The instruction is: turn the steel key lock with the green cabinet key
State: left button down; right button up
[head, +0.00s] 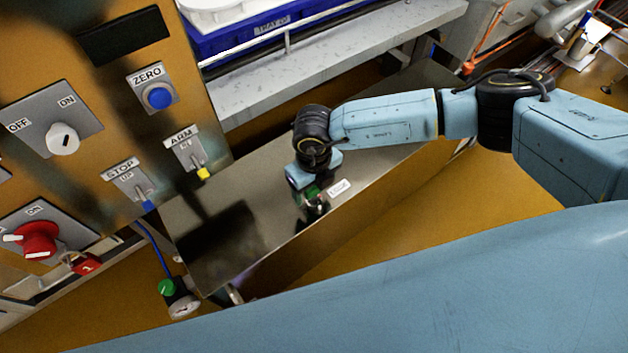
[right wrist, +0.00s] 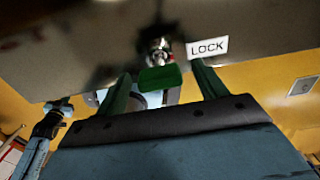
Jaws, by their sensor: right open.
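The steel key lock (right wrist: 158,50) sits on the face of a grey metal panel, beside a white LOCK label (right wrist: 208,47). The lock also shows in the head view (head: 318,208). The green cabinet key (right wrist: 160,78) is at the lock with its green head outward. Its shaft is hidden, so how deep it sits is unclear. My right gripper (right wrist: 161,72) is open, its two fingers on either side of the green head with gaps. In the head view, my right gripper (head: 312,185) is partly hidden behind its own wrist. A blue arm end, seemingly my left, shows small at left in the right wrist view.
A control panel (head: 105,75) with switches and a red knob (head: 38,240) stands at the left. A blue tray (head: 270,28) sits on a grey shelf (head: 290,75) behind. A green-capped round part (head: 180,297) is at lower left. The metal surface around the lock is clear.

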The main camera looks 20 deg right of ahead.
pick_arm(q)
jog(key=shift+d, duration=0.1)
pick_arm(e)
jog(key=shift+c, duration=1)
jog(key=c, duration=0.7)
jog(key=shift+c, duration=0.8)
jog(key=n+b, duration=0.2)
jog(key=n, duration=0.3)
jog(key=shift+f, duration=0.1)
pick_arm(q)
jog(key=f+b, duration=0.1)
jog(key=f, duration=0.2)
jog(key=shift+d+f, duration=0.1)
jog(key=shift+d, duration=0.1)
pick_arm(e)
jog(key=n, duration=0.4)
